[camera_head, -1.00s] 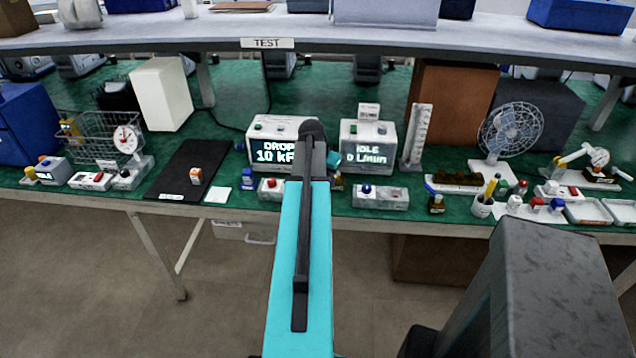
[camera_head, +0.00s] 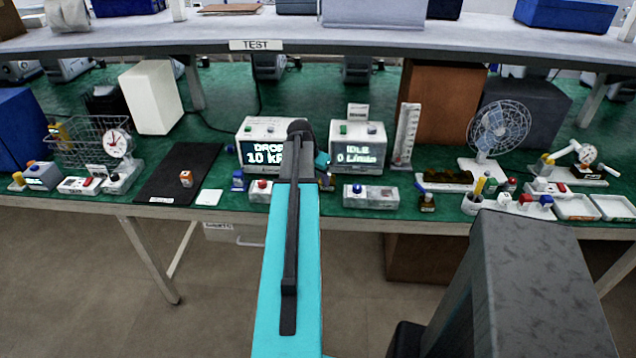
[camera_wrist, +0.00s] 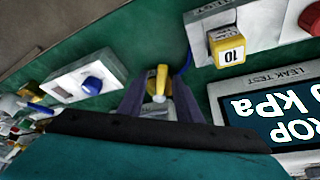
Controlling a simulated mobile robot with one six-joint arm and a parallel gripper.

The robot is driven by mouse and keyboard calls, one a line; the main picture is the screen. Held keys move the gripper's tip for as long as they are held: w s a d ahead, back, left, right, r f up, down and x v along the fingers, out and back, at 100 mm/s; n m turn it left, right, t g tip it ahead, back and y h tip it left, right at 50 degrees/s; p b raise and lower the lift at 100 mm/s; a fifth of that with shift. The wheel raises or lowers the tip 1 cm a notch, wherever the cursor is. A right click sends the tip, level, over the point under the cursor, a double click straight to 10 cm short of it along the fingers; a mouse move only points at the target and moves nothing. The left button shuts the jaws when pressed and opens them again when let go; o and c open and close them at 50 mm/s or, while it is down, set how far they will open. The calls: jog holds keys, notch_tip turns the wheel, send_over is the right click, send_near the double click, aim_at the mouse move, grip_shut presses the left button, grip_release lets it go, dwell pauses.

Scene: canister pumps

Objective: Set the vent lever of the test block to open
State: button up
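In the wrist view, a yellow lever (camera_wrist: 161,80) stands on a small pale block (camera_wrist: 157,108), which I take to be the test block with its vent lever. My gripper (camera_wrist: 160,82) has its two dark fingers apart, one on each side of the lever, with gaps visible. I cannot tell whether either finger touches it. My gripper's base hides the lower part of the block. In the head view, my gripper (camera_head: 326,178) is at the bench front, between two display units; my arm hides most of it, and the lever cannot be made out there.
A block with a blue knob (camera_wrist: 93,85) is close by, as is a yellow cube marked 10 (camera_wrist: 228,50). A fan (camera_head: 498,130) stands to the right.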

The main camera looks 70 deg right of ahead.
jog(key=shift+w+a+r, duration=0.1)
jog(key=shift+w+r, duration=0.1)
jog(key=shift+r, duration=0.15)
jog(key=b+v, duration=0.2)
jog(key=v, duration=1.1)
jog(key=shift+s, duration=0.15)
jog(key=shift+a, duration=0.1)
dwell(0.3)
